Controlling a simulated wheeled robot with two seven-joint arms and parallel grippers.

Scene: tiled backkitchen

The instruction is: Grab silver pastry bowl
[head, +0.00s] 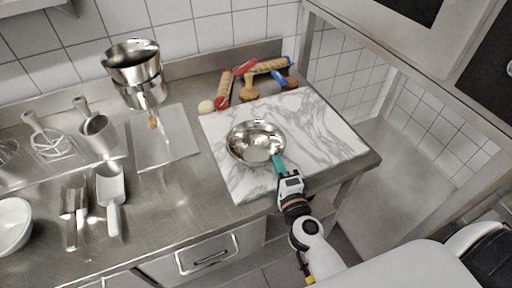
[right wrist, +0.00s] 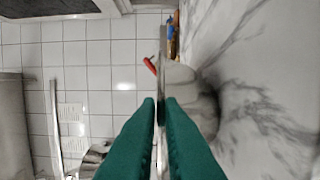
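The silver pastry bowl (head: 256,140) sits upright on the marble board (head: 330,135), near the board's middle left. My right gripper (head: 278,163), with teal fingers, is at the bowl's near right rim. In the right wrist view, the two teal fingers (right wrist: 161,105) are close together, with the bowl's thin metal wall (right wrist: 161,75) seen edge-on between them. The fingers appear shut on this wall. The fingers hide part of the bowl there. My left gripper is not in view.
Rolling pins and brushes (head: 250,85) lie behind the board. Stacked metal pots (head: 135,65) stand at the back left. A metal scoop (head: 111,185), a metal cup (head: 97,132) and a white bowl (head: 12,225) are further left. The board's right side is clear.

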